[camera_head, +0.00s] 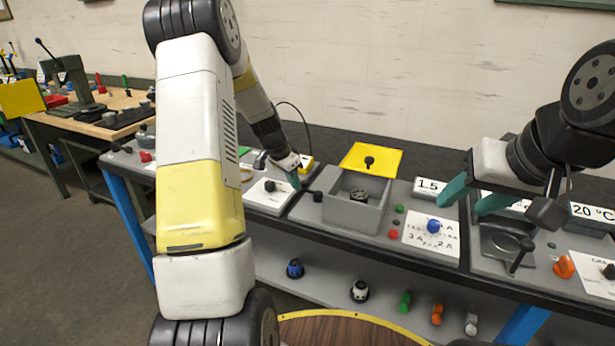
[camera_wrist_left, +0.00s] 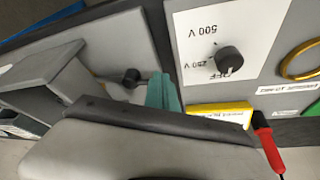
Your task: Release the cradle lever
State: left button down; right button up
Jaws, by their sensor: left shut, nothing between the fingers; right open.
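A small lever with a black ball knob (camera_head: 318,196) sticks out from the left side of a grey open-topped box (camera_head: 374,216); I take it as the cradle lever, though no label shows. In the left wrist view the knob (camera_wrist_left: 132,77) is beside the teal fingertips, with a small gap showing. My left gripper (camera_head: 294,180) is shut and empty, just left of the knob. A dark round part (camera_head: 359,195) sits in the box. My right gripper (camera_head: 474,198) is open and empty, above a dark tray at the right.
A yellow lid (camera_head: 370,159) stands raised behind the box. A white dial panel (camera_head: 268,194) is left of it and a blue-knob panel (camera_head: 432,232) right. A red-handled probe (camera_wrist_left: 266,140) lies near my left gripper. Several small parts are on the lower shelf (camera_head: 330,290).

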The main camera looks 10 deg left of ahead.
pick_arm(q)
jog(key=shift+w+a+m+g+h, duration=0.15)
jog(key=shift+w+m+g+h, duration=0.25)
jog(key=shift+w+m, duration=0.65)
jog(key=m, duration=0.1)
jog(key=w+m, duration=0.1)
jog(key=m+g, duration=0.1)
jog(key=shift+w+d+m+h, duration=0.25)
jog(key=shift+w+m+h, duration=0.05)
jog(key=shift+w+m, duration=0.05)
jog(key=m, duration=0.1)
jog(key=w+m+g, duration=0.1)
jog(key=shift+w+d+m, duration=0.25)
jog(key=shift+d+m, duration=0.15)
jog(key=shift+w+d, duration=0.3)
